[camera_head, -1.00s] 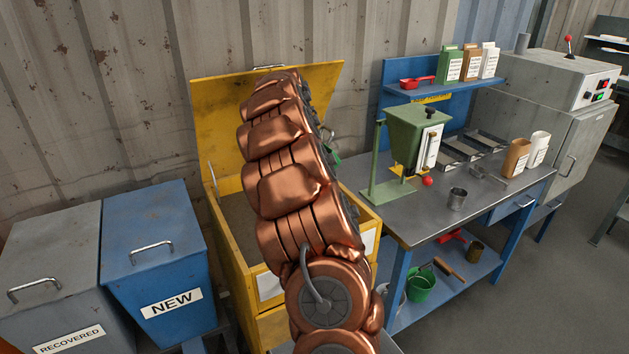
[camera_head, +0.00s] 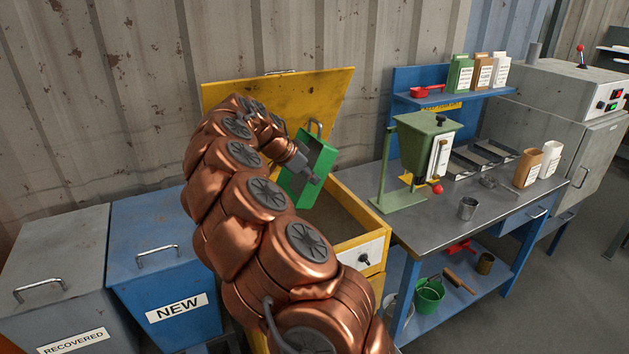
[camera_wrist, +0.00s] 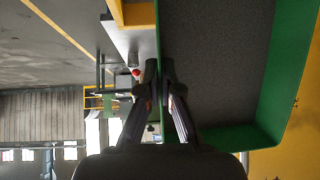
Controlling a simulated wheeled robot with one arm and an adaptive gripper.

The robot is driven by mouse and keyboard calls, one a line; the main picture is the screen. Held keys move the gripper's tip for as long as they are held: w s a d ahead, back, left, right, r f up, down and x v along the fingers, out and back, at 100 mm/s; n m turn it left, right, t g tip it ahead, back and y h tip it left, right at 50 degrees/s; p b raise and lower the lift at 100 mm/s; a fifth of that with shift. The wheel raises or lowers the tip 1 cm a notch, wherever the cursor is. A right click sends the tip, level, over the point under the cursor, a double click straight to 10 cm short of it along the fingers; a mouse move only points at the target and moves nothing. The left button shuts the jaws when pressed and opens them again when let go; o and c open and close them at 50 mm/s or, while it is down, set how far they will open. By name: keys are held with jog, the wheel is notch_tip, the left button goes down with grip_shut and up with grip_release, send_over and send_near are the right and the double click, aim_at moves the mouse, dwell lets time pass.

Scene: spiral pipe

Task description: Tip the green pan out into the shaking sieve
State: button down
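The green pan (camera_head: 322,158) is in my gripper (camera_head: 312,178), above the yellow shaking sieve (camera_head: 362,226). The pan is tipped steeply, nearly on its side. In the wrist view my gripper (camera_wrist: 162,72) is shut on one wall of the green pan (camera_wrist: 225,134). A dark grey speckled area fills the space inside the pan's walls there; I cannot tell whether it is loose material or a surface. The sieve's lid stands open against the wall. My arm hides the left part of the sieve.
A blue NEW bin (camera_head: 160,255) and a grey RECOVERED bin (camera_head: 50,270) stand left, both shut. A workbench (camera_head: 425,228) at right carries a green hopper stand (camera_head: 425,140) and a metal cup (camera_head: 467,208). The corrugated wall is close behind the sieve.

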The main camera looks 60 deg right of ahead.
jog(key=shift+w+a+r+g+h+b, duration=0.35)
jog(key=shift+a+h+b, duration=0.2)
jog(key=shift+h+b, duration=0.4)
jog(key=shift+w+a+r+g+h+b, duration=0.15)
jog(key=shift+w+a+g+h+b, duration=0.3)
jog(key=shift+b, duration=0.7)
jog(key=shift+w+a+r+g+h+b, duration=0.1)
jog(key=shift+a+r+g+h+b, duration=0.1)
jog(key=shift+a+h+b, duration=0.7)
jog(key=shift+w+a+r+g+h+b, duration=0.1)
jog(key=shift+w+a+g+h+b, duration=0.15)
jog(key=shift+b, duration=1.15)
jog(key=shift+w+a+b, duration=0.1)
jog(key=shift+b, duration=0.25)
jog(key=shift+w+a+f+n+g+h+b, duration=0.15)
jog(key=shift+a+h+b, duration=0.25)
jog(key=shift+b, duration=0.85)
jog(key=shift+w+a+r+n+g+h+b, duration=0.1)
jog(key=shift+w+a+g+h+b, duration=0.3)
jog(key=shift+b, duration=0.8)
jog(key=shift+w+a+f+n+g+h+b, duration=0.1)
jog(key=shift+a+h+b, duration=0.35)
jog(key=shift+b, duration=0.8)
jog(key=shift+w+a+f+g+h+b, duration=0.25)
jog(key=shift+a+h+b, duration=0.25)
jog(key=shift+b, duration=1.35)
jog(key=shift+w+a+f+g+h+b, duration=0.1)
jog(key=shift+w+a+g+h+b, duration=0.4)
jog(key=shift+b, duration=1.3)
